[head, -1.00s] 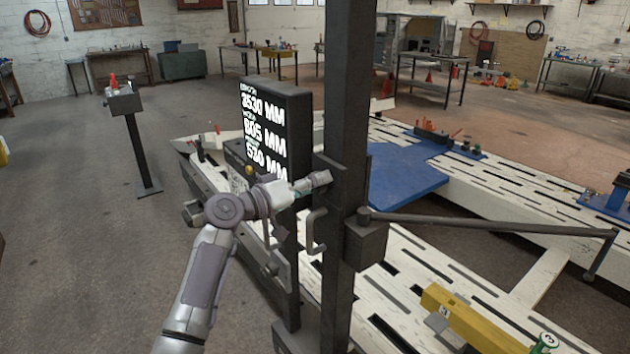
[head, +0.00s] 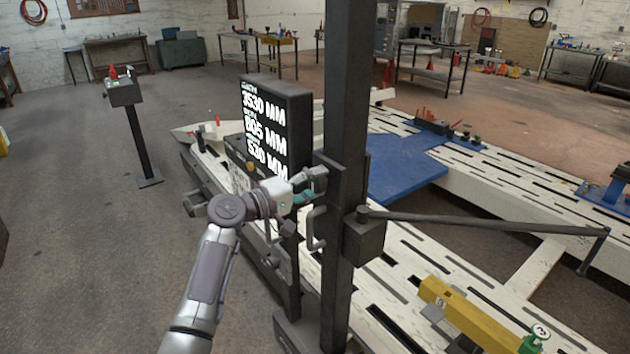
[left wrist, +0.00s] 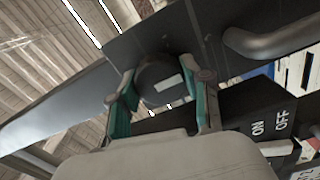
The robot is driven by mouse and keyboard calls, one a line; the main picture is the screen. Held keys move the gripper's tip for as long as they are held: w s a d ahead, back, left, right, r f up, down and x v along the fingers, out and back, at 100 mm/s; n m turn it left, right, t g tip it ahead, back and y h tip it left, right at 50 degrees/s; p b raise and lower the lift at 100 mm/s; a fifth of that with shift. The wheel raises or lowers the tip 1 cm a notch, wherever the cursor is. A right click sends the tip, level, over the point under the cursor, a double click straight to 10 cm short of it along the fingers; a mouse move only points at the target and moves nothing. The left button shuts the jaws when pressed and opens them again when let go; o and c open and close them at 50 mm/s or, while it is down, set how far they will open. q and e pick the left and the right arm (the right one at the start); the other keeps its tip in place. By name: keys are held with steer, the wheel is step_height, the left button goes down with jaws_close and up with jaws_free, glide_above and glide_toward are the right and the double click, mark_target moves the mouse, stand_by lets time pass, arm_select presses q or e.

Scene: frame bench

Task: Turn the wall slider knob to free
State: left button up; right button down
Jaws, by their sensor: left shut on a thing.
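The wall slider knob (left wrist: 160,84) is dark and round with a pale mark on its face, seen in the left wrist view. My left gripper (left wrist: 163,102) has its teal-padded fingers on either side of it and is shut on it. In the head view my left gripper (head: 308,186) is at the side of the dark upright post (head: 350,90), above a bent handle (head: 316,230). The knob is hidden there by the gripper. An ON/OFF label (left wrist: 270,127) shows beside the gripper in the wrist view. My right gripper is not in view.
A display panel (head: 299,105) with lit numbers stands just left of the post. A dark arm (head: 480,222) reaches right from the post over the slotted white bench (head: 410,250). A yellow beam (head: 465,312) lies at the front right.

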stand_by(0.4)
arm_select(q)
steer(key=o, duration=1.2)
steer(key=shift+c, duration=0.2)
steer(key=shift+a, duration=0.1)
steer(key=v, duration=1.2)
